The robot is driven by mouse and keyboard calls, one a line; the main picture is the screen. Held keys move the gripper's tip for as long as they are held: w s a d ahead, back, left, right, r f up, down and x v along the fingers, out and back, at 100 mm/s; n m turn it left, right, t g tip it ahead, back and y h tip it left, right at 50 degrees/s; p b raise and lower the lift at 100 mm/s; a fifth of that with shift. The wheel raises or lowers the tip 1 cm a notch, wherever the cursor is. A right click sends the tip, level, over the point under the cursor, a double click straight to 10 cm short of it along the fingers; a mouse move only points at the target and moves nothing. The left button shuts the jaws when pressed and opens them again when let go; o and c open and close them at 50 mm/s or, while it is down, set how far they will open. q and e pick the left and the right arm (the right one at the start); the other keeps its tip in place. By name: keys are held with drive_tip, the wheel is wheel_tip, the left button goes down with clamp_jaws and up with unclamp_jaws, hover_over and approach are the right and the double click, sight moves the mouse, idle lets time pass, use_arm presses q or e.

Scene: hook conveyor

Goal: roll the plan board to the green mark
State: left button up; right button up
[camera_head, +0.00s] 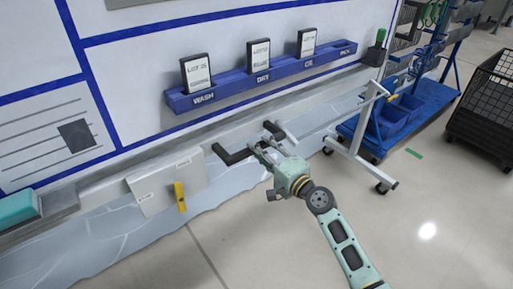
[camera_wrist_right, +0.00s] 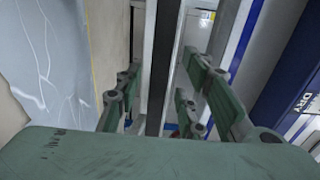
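The plan board (camera_head: 140,60) is white with blue lines and fills the upper left of the head view. A blue rail on it holds several lot cards. My right gripper (camera_head: 262,148) is low in front of the board, beside a black bar-like part (camera_head: 236,156). In the right wrist view its fingers (camera_wrist_right: 165,100) are spread, with a dark upright bar (camera_wrist_right: 161,65) between them and gaps visible on both sides. The green mark (camera_head: 414,153) is a short strip on the floor at the right. My left gripper is out of view.
A grey wheeled frame (camera_head: 355,155) stands at the board's right end; I cannot tell whether they are joined. Beyond it are a blue cart (camera_head: 447,98) and a black wire cage (camera_head: 487,105). The floor at the lower right is clear.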

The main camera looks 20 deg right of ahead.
drive_tip(key=shift+x, duration=1.4)
drive_tip(key=shift+c, duration=0.5)
clamp_jaws()
